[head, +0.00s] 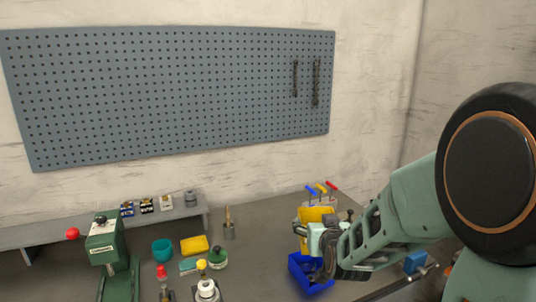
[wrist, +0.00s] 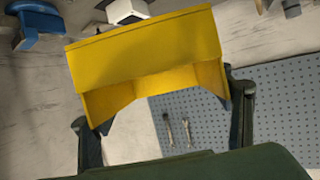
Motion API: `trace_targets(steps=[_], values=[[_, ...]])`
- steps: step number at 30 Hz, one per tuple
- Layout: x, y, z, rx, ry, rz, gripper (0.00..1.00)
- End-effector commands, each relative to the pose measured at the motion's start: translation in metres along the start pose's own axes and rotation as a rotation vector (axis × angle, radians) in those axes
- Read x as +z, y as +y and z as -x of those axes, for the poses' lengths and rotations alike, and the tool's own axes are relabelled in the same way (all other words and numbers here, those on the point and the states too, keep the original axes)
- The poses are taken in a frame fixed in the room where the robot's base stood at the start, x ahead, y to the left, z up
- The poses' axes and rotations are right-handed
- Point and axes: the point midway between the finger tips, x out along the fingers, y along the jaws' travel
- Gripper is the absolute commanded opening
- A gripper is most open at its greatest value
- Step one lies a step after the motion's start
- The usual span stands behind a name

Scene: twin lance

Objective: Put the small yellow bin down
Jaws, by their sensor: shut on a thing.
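The small yellow bin (head: 316,214) is held at the end of my arm at the right of the bench in the head view. My gripper (head: 318,236) partly covers it. In the wrist view the yellow bin (wrist: 145,50) fills the upper middle, tilted in the picture, with its open side showing. My gripper's dark fingers (wrist: 157,100) stand at its two sides and are shut on it. The bin's underside is hidden in the head view, so I cannot tell whether it touches anything below.
A blue bin (head: 299,272) with dark parts sits just below my gripper. A holder (head: 321,197) with colored-handled tools stands behind. The bench (head: 258,251) between is clear.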

Motion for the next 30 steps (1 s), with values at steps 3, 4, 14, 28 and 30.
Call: trace_targets(steps=[3, 4, 14, 28, 30], values=[[-0.024, 0.0, 0.01, 0.0, 0.001, 0.0, 0.46], [-0.027, 0.0, 0.011, 0.0, 0.001, 0.0, 0.46], [-0.05, 0.0, 0.02, 0.0, 0.001, 0.0, 0.46], [-0.051, -0.001, 0.021, -0.001, 0.001, 0.0, 0.46], [-0.051, 0.0, 0.021, 0.0, 0.001, 0.0, 0.46]])
